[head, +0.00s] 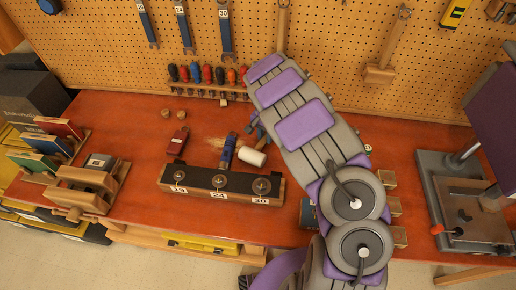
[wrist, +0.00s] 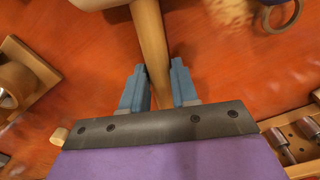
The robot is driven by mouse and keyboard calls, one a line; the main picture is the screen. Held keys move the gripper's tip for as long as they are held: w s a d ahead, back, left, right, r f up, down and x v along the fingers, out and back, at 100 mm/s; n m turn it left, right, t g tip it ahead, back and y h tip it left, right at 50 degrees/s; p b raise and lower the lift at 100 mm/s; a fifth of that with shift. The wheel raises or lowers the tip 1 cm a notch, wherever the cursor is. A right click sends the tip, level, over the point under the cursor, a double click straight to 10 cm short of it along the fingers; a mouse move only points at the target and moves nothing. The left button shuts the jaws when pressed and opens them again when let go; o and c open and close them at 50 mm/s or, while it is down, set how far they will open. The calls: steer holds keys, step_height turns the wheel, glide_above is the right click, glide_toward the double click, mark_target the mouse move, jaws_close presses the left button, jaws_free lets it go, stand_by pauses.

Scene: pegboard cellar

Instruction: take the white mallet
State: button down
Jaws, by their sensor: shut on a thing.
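The white mallet shows in the head view as a white head (head: 252,156) just behind the black tool block. In the wrist view its wooden handle (wrist: 149,40) runs down from the pale head, which is cut off at the top edge. My gripper (wrist: 158,78) has its blue fingers on both sides of the handle and is shut on it. In the head view my gripper (head: 255,128) shows only as small blue parts beside my arm, which hides the rest. I cannot tell how high the mallet is above the bench.
The black tool block (head: 219,188) with labels stands at the bench's front. Screwdrivers (head: 207,74) line the pegboard behind. A machine (head: 465,195) stands at right.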

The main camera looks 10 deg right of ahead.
mark_target(265, 137)
steer(key=shift+a+r, duration=0.1)
steer(key=shift+a, duration=0.2)
steer(key=shift+r, duration=0.25)
step_height(265, 137, up, 9)
steer(key=p, duration=0.1)
steer(key=shift+d+r, duration=0.15)
steer(key=shift+r, duration=0.05)
steer(key=c, duration=1.4)
jaws_free()
steer(key=shift+d, duration=0.15)
jaws_close()
